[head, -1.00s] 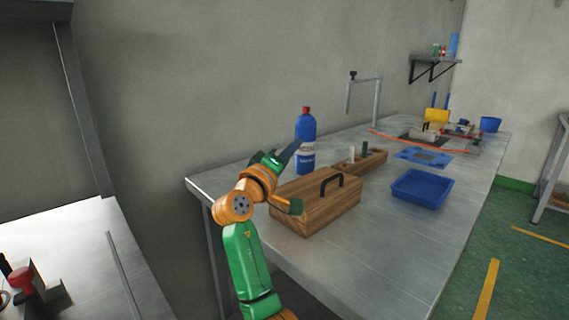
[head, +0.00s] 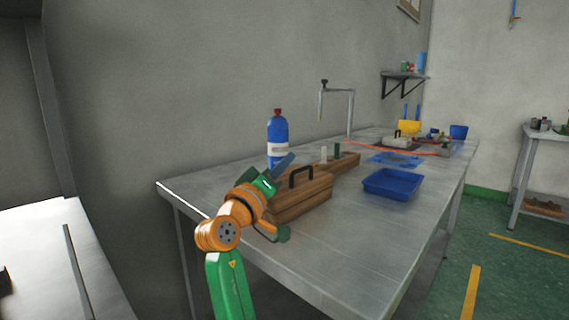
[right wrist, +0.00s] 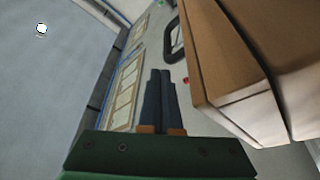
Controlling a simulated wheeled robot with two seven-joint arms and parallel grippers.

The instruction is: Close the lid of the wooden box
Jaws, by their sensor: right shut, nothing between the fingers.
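The wooden box (head: 304,204) stands near the left end of the metal table. Its lid, with a black handle (head: 301,177) on top, lies over the box; I cannot tell whether it is fully flush. In the right wrist view the box (right wrist: 247,112) fills the right side, with a seam between an upper and a lower wooden part, and the handle (right wrist: 174,40) shows beyond. My right gripper (head: 286,161) is shut and empty at the box's left side, covering part of it. Its blue fingers (right wrist: 161,74) are together, apart from the box. My left gripper is not in view.
A blue bottle (head: 277,138) stands behind the gripper. A wooden block holder (head: 346,163) and a blue tray (head: 391,184) are to the right of the box. The metal table (head: 370,235) is clear in front. A wall rises behind it.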

